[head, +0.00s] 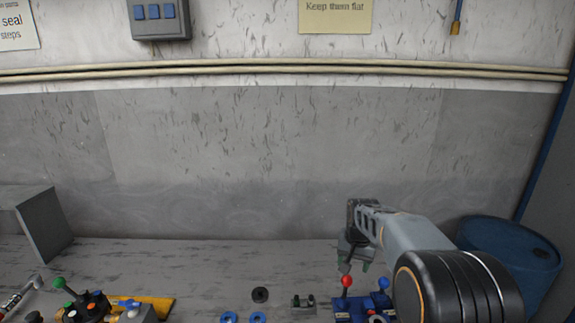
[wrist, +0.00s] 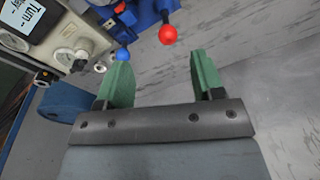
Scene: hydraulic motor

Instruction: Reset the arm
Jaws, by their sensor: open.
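My gripper (head: 354,266) hangs above the right part of the bench in the head view, beside a blue device with a red-knobbed lever (head: 347,281) and a blue-knobbed lever (head: 383,283). In the wrist view my gripper (wrist: 161,75) has its two green fingers wide apart with nothing between them. The red knob (wrist: 167,34) and the blue knob (wrist: 122,54) show beyond the fingertips. My arm's dark joint hides part of the device's right side in the head view.
A blue drum (head: 512,255) stands at the right. A black ring (head: 260,294) and two blue rings (head: 258,317) lie at front middle. A device with a green-knobbed lever (head: 59,283) and a grey box (head: 40,222) are at left. The bench behind is clear.

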